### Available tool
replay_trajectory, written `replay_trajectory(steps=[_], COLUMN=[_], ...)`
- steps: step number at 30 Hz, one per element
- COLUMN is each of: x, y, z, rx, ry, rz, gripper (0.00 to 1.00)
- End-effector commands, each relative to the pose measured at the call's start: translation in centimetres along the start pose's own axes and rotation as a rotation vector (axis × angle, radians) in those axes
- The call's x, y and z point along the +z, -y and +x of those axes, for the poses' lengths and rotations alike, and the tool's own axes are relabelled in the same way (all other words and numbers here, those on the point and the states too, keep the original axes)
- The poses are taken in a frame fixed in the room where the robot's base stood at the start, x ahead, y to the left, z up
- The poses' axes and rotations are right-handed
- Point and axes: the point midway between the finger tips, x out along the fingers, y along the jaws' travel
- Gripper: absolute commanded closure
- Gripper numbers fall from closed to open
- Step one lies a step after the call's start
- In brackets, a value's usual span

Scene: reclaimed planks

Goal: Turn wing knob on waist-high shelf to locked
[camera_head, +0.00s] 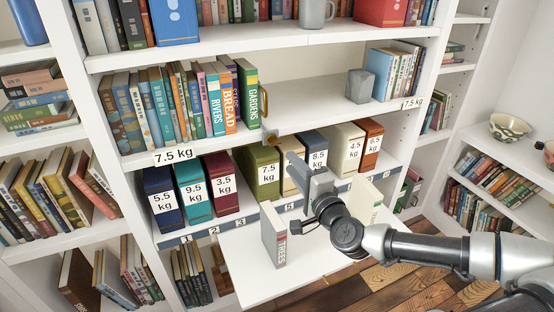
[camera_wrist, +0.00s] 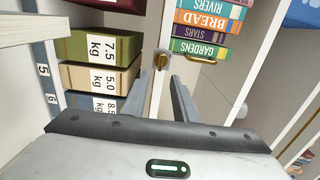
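The brass wing knob (camera_head: 270,138) sits on the front edge of the waist-high shelf (camera_head: 225,144), below the GARDENS book. In the wrist view the knob (camera_wrist: 161,63) shows just beyond my fingertips, with its wing close to in line with the shelf edge strip. My gripper (camera_head: 293,160) is in front of the shelf edge, a little right of and below the knob in the head view. In the wrist view my gripper's two fingers (camera_wrist: 167,75) stand apart with nothing between them. I cannot tell whether a finger touches the knob.
A brass wire handle (camera_head: 265,105) is beside the GARDENS book. Weight-labelled binders (camera_head: 262,170) fill the shelf below. A white pull-out board (camera_head: 245,262) with a standing grey book (camera_head: 273,238) lies under my arm. The shelf right of GARDENS is mostly clear.

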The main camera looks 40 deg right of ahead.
Motion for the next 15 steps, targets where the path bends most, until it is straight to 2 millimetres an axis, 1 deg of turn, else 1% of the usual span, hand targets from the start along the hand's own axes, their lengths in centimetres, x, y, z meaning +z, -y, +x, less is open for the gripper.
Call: replay_trajectory(steps=[1, 6, 7, 9, 15], x=[0.0, 0.2, 0.3, 0.4, 0.4], y=[-0.9, -0.8, -0.4, 0.1, 0.1], z=[0.5, 2.1, 2.6, 4.3, 8.2], rx=[-0.001, -0.002, -0.003, -0.002, -0.002], ry=[0.001, 0.003, 0.004, 0.007, 0.005], rz=[-0.006, -0.005, -0.004, -0.001, 0.0], gripper=[0.73, 0.73, 0.73, 0.73, 0.73])
